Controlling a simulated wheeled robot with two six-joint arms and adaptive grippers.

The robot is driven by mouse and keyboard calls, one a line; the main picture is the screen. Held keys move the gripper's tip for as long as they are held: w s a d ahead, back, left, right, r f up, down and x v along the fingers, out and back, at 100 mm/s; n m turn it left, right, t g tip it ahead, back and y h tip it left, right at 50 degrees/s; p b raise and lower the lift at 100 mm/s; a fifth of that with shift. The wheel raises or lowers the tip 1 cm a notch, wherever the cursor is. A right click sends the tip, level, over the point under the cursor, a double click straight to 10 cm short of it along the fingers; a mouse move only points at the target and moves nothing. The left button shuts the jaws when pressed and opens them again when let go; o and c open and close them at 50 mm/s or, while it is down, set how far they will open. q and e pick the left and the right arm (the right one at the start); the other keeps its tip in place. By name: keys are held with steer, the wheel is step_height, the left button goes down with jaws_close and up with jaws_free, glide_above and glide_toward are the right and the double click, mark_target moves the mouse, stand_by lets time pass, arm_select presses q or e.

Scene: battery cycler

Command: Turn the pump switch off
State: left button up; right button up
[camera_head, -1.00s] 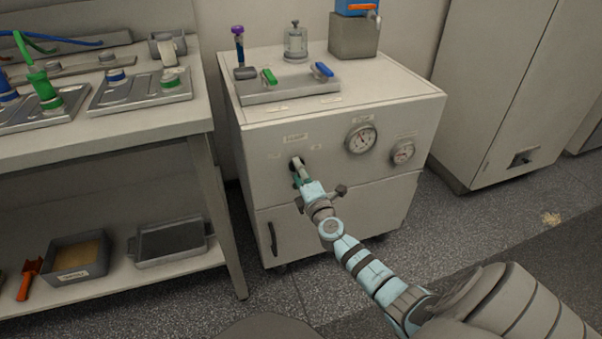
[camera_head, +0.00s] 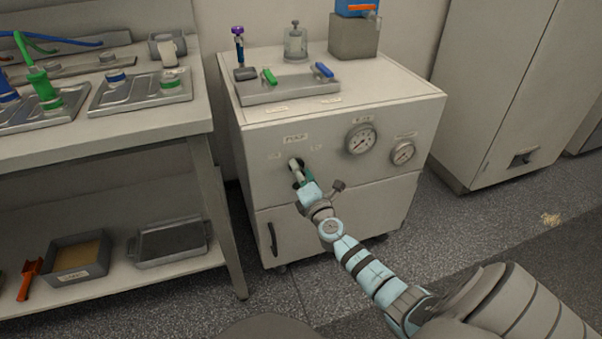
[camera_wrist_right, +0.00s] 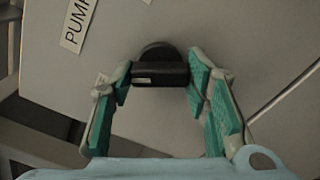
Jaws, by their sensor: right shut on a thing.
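The pump switch, a black knob with a raised bar and a small white mark at one end, sits on the cabinet front between the fingers in the right wrist view (camera_wrist_right: 160,72). My right gripper (camera_wrist_right: 160,75) is closed on the two ends of that bar, with its green-padded fingers on either side. In the head view my right gripper (camera_head: 301,174) is at the cabinet front below the PUMP label (camera_head: 295,139) and mostly hides the switch. The label also shows in the wrist view (camera_wrist_right: 77,22). My left gripper is not in view.
A workbench (camera_head: 110,145) stands on the left.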

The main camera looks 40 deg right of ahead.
steer(key=o, duration=1.2)
steer(key=shift+c, duration=0.2)
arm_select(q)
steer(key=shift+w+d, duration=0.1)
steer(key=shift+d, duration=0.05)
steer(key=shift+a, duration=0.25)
arm_select(e)
steer(key=v, duration=1.2)
